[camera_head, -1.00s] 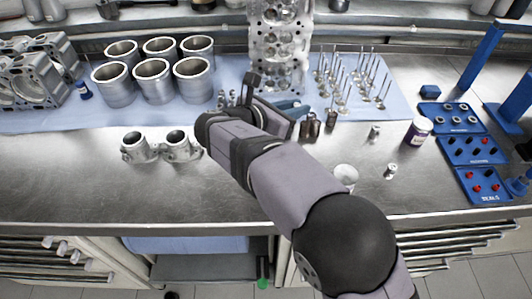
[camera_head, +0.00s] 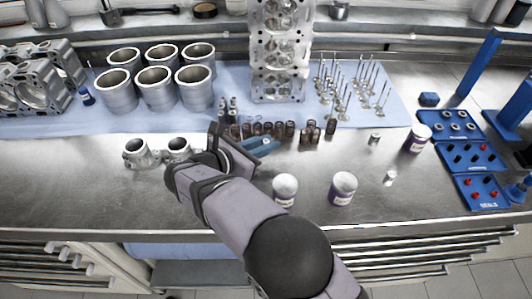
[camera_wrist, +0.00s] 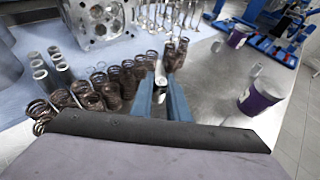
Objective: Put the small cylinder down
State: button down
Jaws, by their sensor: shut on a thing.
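My gripper (camera_wrist: 161,82) is shut on a small pale metal cylinder (camera_wrist: 161,74), which shows between the tips of its two blue fingers in the wrist view. In the head view the blue fingers (camera_head: 262,147) are just in front of a row of dark coil springs (camera_head: 268,129); the held cylinder cannot be made out there. Several similar grey cylinders (camera_wrist: 52,68) stand to the left of the springs in the wrist view, and near the blue mat's front edge in the head view (camera_head: 228,108). I cannot tell whether the held cylinder touches the bench.
Springs (camera_wrist: 105,84) stand close to the left and beyond the fingers. A cylinder head (camera_head: 279,50) and upright valves (camera_head: 345,85) stand behind. Two labelled jars (camera_head: 285,188) (camera_head: 343,188) stand to the right. The steel bench (camera_head: 225,214) in front is bare.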

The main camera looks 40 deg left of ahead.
aim_at(266, 162)
jog(key=shift+f+p, duration=0.35)
jog(key=shift+f, duration=1.8)
jog(key=shift+f, duration=0.15)
jog(key=c, duration=1.7)
grip_release()
jog(key=shift+s+r, duration=0.1)
jog(key=shift+r, duration=0.1)
jog(key=b+v, duration=0.2)
jog(key=v, duration=0.9)
jog(key=shift+s+r+b, duration=0.2)
jog(key=shift+s+b, duration=0.15)
jog(key=shift+b, duration=0.05)
